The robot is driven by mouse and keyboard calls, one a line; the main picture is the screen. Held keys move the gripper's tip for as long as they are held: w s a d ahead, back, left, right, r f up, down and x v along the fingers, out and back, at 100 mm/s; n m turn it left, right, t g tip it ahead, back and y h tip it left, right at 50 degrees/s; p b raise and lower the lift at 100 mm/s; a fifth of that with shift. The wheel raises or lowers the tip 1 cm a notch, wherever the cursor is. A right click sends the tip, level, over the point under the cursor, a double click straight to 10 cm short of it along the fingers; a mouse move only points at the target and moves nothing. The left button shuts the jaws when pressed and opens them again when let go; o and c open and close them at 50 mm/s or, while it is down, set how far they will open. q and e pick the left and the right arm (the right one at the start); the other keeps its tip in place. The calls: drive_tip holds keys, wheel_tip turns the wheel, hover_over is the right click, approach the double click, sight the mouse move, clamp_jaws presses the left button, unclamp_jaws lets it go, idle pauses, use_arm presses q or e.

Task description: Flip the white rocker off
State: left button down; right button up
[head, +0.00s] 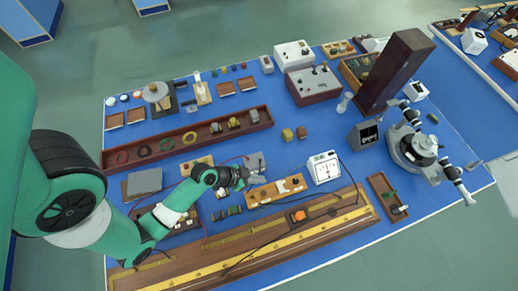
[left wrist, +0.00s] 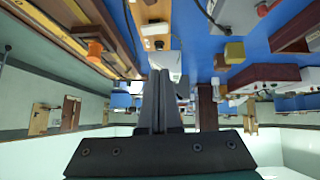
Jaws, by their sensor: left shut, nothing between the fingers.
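My left gripper (head: 254,171) is in the middle of the bench in the head view, by the left end of a small wooden switch board (head: 280,190). Its fingers are shut together with nothing between them, and in the left wrist view the closed fingers (left wrist: 160,100) point towards that board (left wrist: 154,18). The board carries small dark and pale fittings. I cannot see whether the fingers touch the board.
A white dial meter (head: 323,167) stands right of the board. An orange knob (head: 298,216) sits on the long wooden rail base (head: 240,245) in front. A long wooden tray (head: 150,150) lies behind my arm. Dark cables cross the bench near the meter.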

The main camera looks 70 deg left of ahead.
use_arm(q)
drive_tip(key=b, duration=0.3)
hover_over(279, 190)
drive_tip(key=f, duration=0.6)
drive_tip(key=shift+s+a+f, duration=0.2)
drive_tip(key=shift+a+f, duration=0.15)
drive_tip(key=shift+h, duration=0.3)
drive_tip(key=f, duration=0.2)
drive_tip(key=f+b, duration=0.1)
drive_tip(key=f, duration=0.1)
drive_tip(key=shift+w+d+f, duration=0.1)
drive_tip(key=shift+w+d, duration=0.1)
drive_tip(key=shift+d, duration=0.1)
use_arm(e)
wheel_tip(279, 190, down, 4)
use_arm(q)
drive_tip(key=shift+a, duration=0.1)
use_arm(e)
drive_tip(key=shift+d+h, duration=0.1)
drive_tip(key=shift+h, duration=0.2)
